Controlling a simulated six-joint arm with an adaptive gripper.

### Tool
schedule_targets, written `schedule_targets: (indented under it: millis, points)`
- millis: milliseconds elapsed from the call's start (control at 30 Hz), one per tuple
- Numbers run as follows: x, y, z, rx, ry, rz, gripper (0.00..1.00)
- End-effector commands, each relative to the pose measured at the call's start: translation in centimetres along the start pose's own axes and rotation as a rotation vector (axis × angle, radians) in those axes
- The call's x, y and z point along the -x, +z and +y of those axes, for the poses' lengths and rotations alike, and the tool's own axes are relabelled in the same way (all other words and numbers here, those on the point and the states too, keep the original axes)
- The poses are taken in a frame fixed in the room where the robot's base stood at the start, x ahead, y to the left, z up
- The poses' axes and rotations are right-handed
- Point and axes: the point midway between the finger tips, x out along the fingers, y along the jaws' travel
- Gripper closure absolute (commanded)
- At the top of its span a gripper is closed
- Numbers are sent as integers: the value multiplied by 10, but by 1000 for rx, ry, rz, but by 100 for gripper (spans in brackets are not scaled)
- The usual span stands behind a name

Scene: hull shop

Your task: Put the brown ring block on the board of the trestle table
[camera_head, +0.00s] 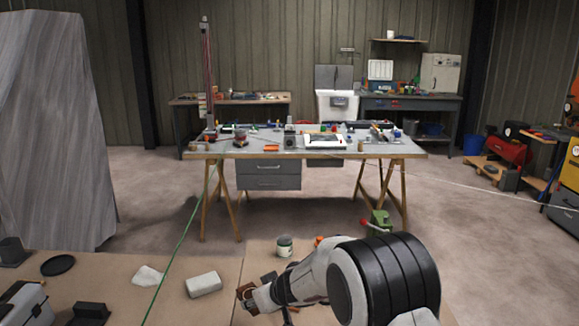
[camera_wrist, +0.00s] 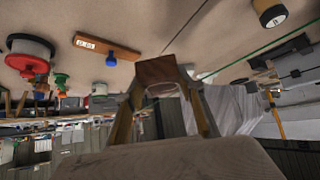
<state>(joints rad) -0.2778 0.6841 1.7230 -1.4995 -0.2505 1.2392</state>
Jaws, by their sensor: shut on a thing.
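My gripper (camera_head: 250,296) is low in the head view, above the near tan worktop. It is shut on the brown ring block (camera_head: 243,291), a small dark brown piece at its tip. In the wrist view the block (camera_wrist: 156,72) sits between the two fingertips (camera_wrist: 163,84); its hole cannot be made out. The trestle table (camera_head: 225,148) stands apart, farther back across the floor, with a grey board on wooden trestle legs. Many small tools and parts lie on the board, and a white tray-like item (camera_head: 325,141) is near its middle.
On the near worktop (camera_head: 225,255) are a pale block (camera_head: 204,285), a white cloth (camera_head: 148,276), a can (camera_head: 284,246) and a green vise (camera_head: 378,222). A tall grey panel (camera_head: 55,130) stands left. Open floor separates worktop and table.

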Motion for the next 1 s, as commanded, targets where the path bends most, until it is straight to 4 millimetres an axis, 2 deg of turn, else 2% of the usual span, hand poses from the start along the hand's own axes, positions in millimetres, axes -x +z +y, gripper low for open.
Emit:
schedule_targets:
  millis: [100, 600, 1000]
  points:
    - [19, 9, 25, -47, 47, 1, 85]
    - [102, 54, 109, -224, 224, 2, 85]
    - [172, 87, 158, -336, 338, 3, 85]
